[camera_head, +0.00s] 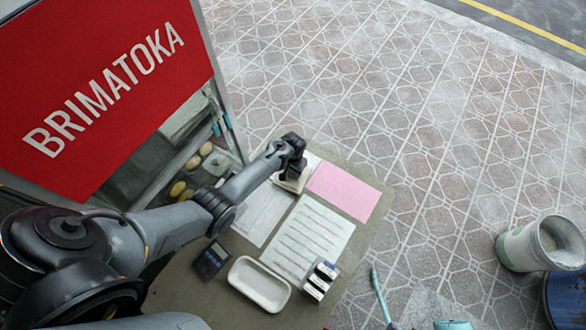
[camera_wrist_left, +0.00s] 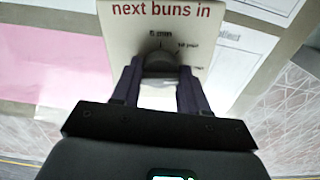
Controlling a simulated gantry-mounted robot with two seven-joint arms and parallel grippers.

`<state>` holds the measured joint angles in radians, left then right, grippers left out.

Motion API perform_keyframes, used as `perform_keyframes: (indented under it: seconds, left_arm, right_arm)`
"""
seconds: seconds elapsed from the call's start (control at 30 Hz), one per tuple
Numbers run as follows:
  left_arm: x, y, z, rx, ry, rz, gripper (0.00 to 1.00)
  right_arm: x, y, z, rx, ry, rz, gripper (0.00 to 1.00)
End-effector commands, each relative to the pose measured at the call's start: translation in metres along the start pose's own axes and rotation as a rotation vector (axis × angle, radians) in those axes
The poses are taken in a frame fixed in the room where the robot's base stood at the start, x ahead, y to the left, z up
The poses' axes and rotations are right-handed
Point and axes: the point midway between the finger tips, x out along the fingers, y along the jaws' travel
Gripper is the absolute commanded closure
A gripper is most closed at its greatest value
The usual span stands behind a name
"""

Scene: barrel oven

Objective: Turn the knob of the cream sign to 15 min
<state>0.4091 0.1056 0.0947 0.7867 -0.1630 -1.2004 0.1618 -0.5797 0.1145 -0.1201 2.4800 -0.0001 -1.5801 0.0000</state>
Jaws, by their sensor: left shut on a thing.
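The cream sign (camera_wrist_left: 170,22) shows at the top middle of the left wrist view, with red words "next buns in" and small dark marks, "5 min" and "10 min", around its dial. The dark round knob (camera_wrist_left: 161,62) sits below those words, between my left fingertips. My left gripper (camera_wrist_left: 157,80) is shut on the knob. In the head view, my left gripper (camera_head: 293,150) is at the table's far end, mostly covering the cream sign (camera_head: 291,184). Where the knob's pointer stands is too small to tell. My right gripper is not in view.
The table (camera_head: 190,288) holds a pink sheet (camera_head: 344,190), printed papers (camera_head: 308,236), a white tray (camera_head: 259,284), a dark calculator-like device (camera_head: 210,261) and a small block stack (camera_head: 320,280). A glass case with a red BRIMATOKA panel (camera_head: 105,85) stands left. A bucket (camera_head: 525,245) stands right.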

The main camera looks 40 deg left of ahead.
Motion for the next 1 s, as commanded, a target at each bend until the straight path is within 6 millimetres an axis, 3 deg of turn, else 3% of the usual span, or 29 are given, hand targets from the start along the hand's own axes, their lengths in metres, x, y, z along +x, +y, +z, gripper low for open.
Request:
perform_keyframes:
  seconds: [0.5, 0.53, 0.67, 1.0]
  left_arm:
    - [0.0003, -0.0002, -0.0002, 0.023, 0.001, 0.000, 0.87]
    - [0.0003, -0.0002, -0.0002, 0.023, 0.001, 0.000, 0.53]
    - [0.0004, -0.0002, -0.0001, 0.023, 0.001, 0.000, 0.33]
    - [-0.0016, -0.0001, 0.0000, 0.023, 0.001, 0.000, 0.31]
  right_arm:
    - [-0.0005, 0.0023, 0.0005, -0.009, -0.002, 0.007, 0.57]
    - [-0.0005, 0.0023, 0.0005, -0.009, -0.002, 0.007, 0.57]
    - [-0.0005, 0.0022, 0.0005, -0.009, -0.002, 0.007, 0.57]
    - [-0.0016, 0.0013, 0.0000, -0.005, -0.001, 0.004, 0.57]
